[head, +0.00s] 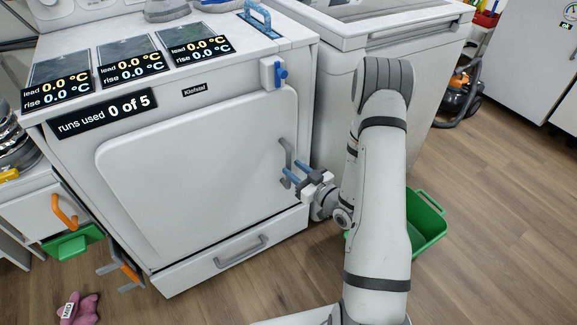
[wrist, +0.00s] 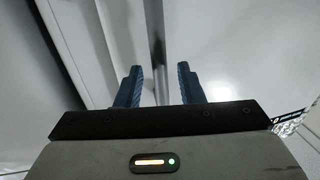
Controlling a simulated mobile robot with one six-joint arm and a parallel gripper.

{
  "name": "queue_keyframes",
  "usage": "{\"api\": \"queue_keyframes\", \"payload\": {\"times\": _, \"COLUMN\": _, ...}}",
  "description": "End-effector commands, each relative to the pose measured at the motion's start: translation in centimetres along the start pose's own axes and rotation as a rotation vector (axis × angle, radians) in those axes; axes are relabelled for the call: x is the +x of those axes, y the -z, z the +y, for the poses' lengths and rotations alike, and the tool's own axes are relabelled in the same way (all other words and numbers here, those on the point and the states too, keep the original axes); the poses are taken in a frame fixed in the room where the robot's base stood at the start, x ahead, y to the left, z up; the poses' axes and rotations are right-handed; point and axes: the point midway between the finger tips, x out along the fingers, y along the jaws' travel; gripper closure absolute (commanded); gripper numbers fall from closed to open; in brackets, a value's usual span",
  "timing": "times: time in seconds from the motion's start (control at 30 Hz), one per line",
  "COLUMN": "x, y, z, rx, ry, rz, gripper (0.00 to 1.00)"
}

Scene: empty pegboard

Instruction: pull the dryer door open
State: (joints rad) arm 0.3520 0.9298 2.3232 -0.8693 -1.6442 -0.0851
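The dryer (head: 75,165) is a white front-loading machine. Its large white door (head: 190,165) with rounded corners looks closed, flush with the front. A grey vertical bar handle (head: 285,152) sits at the door's right edge. My gripper (head: 291,174) is at the lower part of this handle, its blue fingers pointing toward the door. In the wrist view the fingers (wrist: 160,85) are apart, and a grey upright bar (wrist: 156,40), apparently the handle, shows between and beyond them. I cannot tell whether either finger touches it.
A drawer (head: 240,252) with its own grey handle lies below the door. A white machine (head: 335,80) stands to the right. A green bin (head: 428,228) is on the floor behind my arm. Floor in front of the dryer is mostly clear.

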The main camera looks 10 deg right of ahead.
Motion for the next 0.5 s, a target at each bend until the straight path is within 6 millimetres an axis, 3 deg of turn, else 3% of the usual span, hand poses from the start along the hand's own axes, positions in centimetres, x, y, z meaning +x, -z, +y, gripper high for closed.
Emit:
{"api": "queue_keyframes", "payload": {"times": 0.2, "x": 2.8, "y": 0.0, "z": 0.0, "rx": -0.001, "ry": 0.001, "rz": 0.000, "gripper": 0.65}}
{"api": "queue_keyframes", "payload": {"times": 0.5, "x": 3.4, "y": 0.0, "z": 0.1, "rx": 0.000, "ry": -0.003, "rz": -0.001, "gripper": 0.65}}
